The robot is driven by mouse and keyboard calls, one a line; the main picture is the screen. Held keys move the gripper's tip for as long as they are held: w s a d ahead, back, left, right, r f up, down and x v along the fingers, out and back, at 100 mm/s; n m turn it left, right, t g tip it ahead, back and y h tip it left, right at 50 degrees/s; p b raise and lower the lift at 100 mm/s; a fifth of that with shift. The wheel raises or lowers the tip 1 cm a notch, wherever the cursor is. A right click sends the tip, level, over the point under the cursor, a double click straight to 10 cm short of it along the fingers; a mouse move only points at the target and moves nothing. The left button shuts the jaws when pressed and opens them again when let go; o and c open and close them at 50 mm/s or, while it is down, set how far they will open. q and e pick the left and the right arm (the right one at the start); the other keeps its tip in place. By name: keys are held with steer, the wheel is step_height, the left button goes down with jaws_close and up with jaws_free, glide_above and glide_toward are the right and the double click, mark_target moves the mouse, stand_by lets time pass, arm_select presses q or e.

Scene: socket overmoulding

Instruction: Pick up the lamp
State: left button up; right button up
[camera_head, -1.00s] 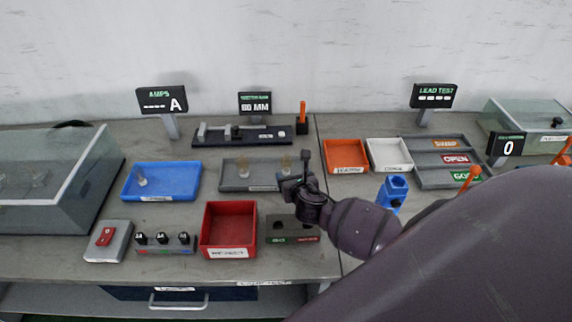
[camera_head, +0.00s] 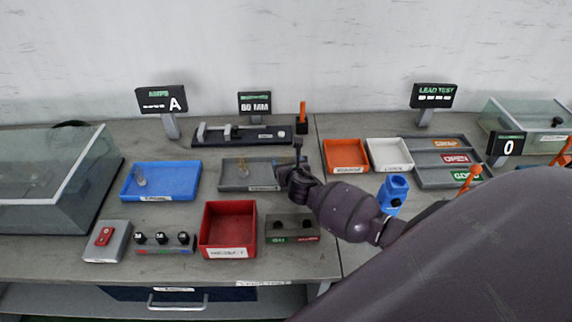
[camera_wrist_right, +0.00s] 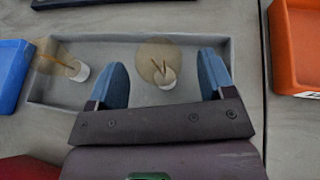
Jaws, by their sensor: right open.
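Two clear lamps with pale bases are in the grey tray (camera_wrist_right: 110,42). In the right wrist view, one lamp (camera_wrist_right: 160,60) stands between the two blue fingertips of my right gripper (camera_wrist_right: 162,64), apart from both. The other lamp (camera_wrist_right: 72,70) lies tilted to the left, outside the fingers. In the head view, my open right gripper (camera_head: 291,168) is at the right end of the grey tray (camera_head: 232,180). It hides part of that tray; one lamp (camera_head: 243,168) shows beside it. My left gripper is out of view.
A red bin (camera_head: 230,205) and a block with dark holes (camera_head: 291,237) stand in front of the grey tray. An orange tray (camera_head: 346,142) is to its right. A black fixture (camera_head: 270,143) is behind it.

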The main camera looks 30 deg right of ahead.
steer(key=c, duration=1)
